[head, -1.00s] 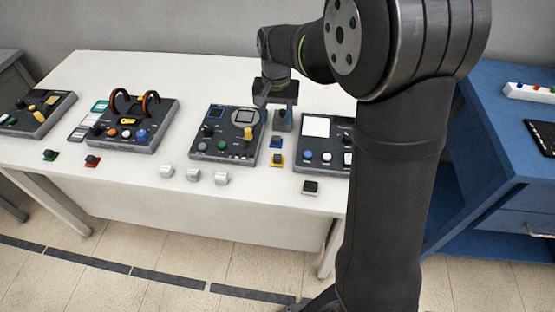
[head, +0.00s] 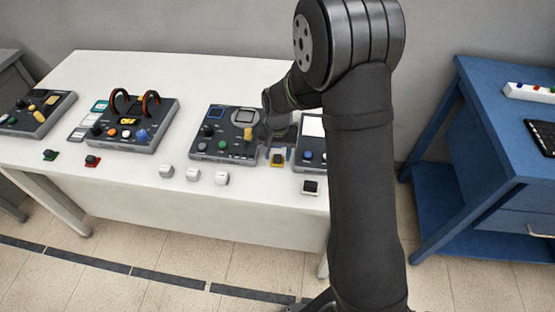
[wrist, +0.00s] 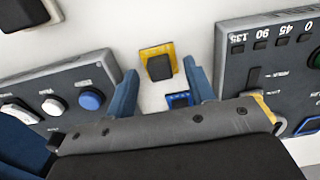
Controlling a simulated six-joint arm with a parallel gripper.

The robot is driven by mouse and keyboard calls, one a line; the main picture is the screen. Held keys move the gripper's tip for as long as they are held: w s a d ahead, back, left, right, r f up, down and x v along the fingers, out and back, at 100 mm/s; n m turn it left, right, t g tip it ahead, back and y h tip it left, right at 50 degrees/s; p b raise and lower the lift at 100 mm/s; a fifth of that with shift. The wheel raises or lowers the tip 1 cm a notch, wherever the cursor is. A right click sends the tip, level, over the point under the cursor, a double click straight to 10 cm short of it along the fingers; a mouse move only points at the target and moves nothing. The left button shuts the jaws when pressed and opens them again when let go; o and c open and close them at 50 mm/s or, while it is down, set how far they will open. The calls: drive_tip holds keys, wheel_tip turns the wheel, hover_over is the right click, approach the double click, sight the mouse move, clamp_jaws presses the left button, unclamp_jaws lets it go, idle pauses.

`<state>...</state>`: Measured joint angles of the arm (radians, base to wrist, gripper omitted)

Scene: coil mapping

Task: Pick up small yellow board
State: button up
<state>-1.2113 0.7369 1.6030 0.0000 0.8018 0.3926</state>
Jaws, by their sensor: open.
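The small yellow board (wrist: 172,48) carries a black block and lies flat on the white table in the wrist view. In the head view the yellow board (head: 277,162) lies between two grey panels, just in front of my gripper (head: 277,140). In the wrist view my gripper (wrist: 160,86) is open and empty. Its two blue fingers reach toward the yellow board, which sits just beyond and between the tips. A small blue board (wrist: 178,100) lies between the fingers, partly hidden by the gripper body. I cannot tell the fingertip height above the table.
A grey panel with knobs and buttons (wrist: 50,95) stands close on the left. Another grey panel with switches (wrist: 262,60) stands close on the right. White blocks (head: 193,174) and a small black-topped piece (head: 310,187) lie toward the table's front edge.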

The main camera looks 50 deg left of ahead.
drive_tip(key=shift+f, duration=0.45)
drive_tip(key=c, duration=1.1)
drive_tip(key=shift+o, duration=0.2)
drive_tip(key=shift+r, duration=0.15)
